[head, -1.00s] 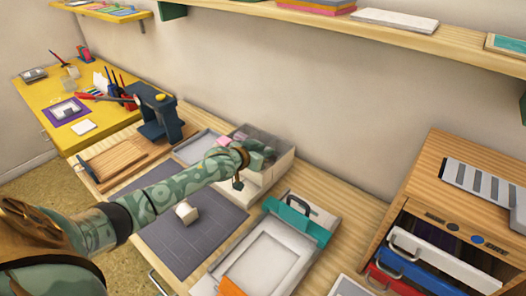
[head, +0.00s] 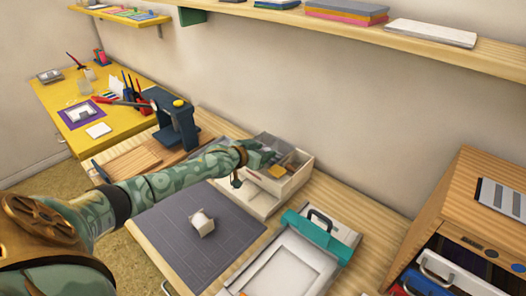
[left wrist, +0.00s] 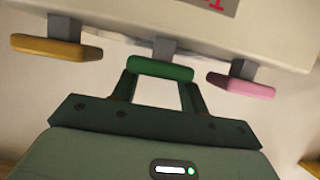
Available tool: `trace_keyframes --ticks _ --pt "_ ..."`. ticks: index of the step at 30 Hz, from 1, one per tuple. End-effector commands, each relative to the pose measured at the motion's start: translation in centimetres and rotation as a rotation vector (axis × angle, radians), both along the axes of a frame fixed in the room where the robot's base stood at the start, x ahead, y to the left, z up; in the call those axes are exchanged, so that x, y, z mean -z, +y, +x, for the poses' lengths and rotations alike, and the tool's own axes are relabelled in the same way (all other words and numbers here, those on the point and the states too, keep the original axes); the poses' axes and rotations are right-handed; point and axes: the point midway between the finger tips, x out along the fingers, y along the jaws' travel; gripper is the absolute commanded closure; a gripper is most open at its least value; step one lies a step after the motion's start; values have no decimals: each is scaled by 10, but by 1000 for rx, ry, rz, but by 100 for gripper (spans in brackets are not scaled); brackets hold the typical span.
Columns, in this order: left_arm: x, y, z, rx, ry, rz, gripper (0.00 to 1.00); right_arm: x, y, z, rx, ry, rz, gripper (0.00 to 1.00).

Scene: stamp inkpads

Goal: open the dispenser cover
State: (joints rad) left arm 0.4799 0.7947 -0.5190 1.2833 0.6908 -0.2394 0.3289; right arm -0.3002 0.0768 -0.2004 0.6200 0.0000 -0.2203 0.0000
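The dispenser (head: 299,181) is a pale box at the back of the wooden table; amber and grey parts show in its top. I cannot make out the cover or whether it is open. My left gripper (head: 262,154) is over the dispenser's left part. In the left wrist view, a pale panel with red lettering (left wrist: 225,28) carries a yellow tab (left wrist: 57,47), a green tab (left wrist: 160,68) and a pink tab (left wrist: 241,86). My left gripper's fingers (left wrist: 160,88) stand apart, their tips at the green tab's ends; whether they press on it is unclear. My right gripper is out of view.
A grey mat (head: 180,243) with a small white block (head: 203,223) lies in front of the dispenser. A teal-clamped white frame (head: 285,264) is at its right. A dark blue press (head: 178,122) stands to the left. A wooden drawer cabinet (head: 455,212) stands far right.

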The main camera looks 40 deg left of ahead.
Motion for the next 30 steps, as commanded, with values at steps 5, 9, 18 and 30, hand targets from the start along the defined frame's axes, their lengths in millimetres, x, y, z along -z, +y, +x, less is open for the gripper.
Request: trace_keyframes --ticks 5,9,18,30 --pt "0 0 0 0 -1 -1 57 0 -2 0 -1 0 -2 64" --pt "-2 0 -3 0 0 -1 57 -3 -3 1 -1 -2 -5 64" --pt "-30 4 -56 0 0 1 57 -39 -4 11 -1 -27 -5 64" --pt "-59 11 -138 0 0 -1 57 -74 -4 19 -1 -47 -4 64"
